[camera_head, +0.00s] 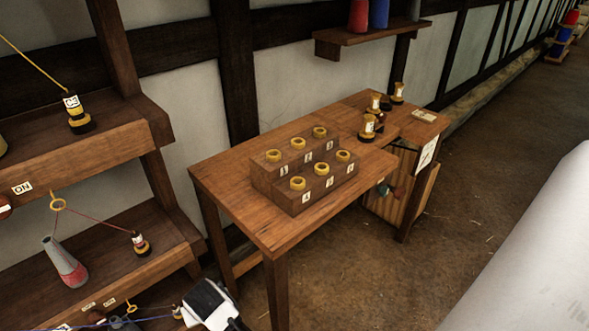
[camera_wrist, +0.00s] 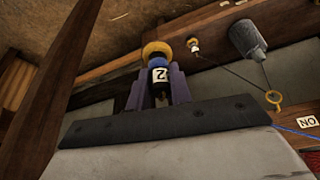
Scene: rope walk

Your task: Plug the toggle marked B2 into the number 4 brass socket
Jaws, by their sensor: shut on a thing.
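My gripper (camera_wrist: 158,92) is shut on a dark toggle (camera_wrist: 158,62) with a blue band and a yellow end. Its white label shows a 2; the rest of the label is turned out of sight. In the head view my gripper (camera_head: 205,304) is low, beside the lower shelf and left of the table's front leg. A stepped wooden block (camera_head: 262,185) on the table carries two rows of three brass sockets. The front-left socket (camera_head: 298,183) appears to be number 4, though its label is small. All the sockets look empty.
Several toggles (camera_head: 369,127) stand at the table's far end. A toggle marked C3 (camera_head: 78,113) hangs on a rope at the upper left shelf. Another toggle (camera_head: 140,244) and a grey-red cone (camera_head: 64,263) sit on the lower shelf (camera_head: 165,250). The table's near-left top (camera_head: 235,195) is clear.

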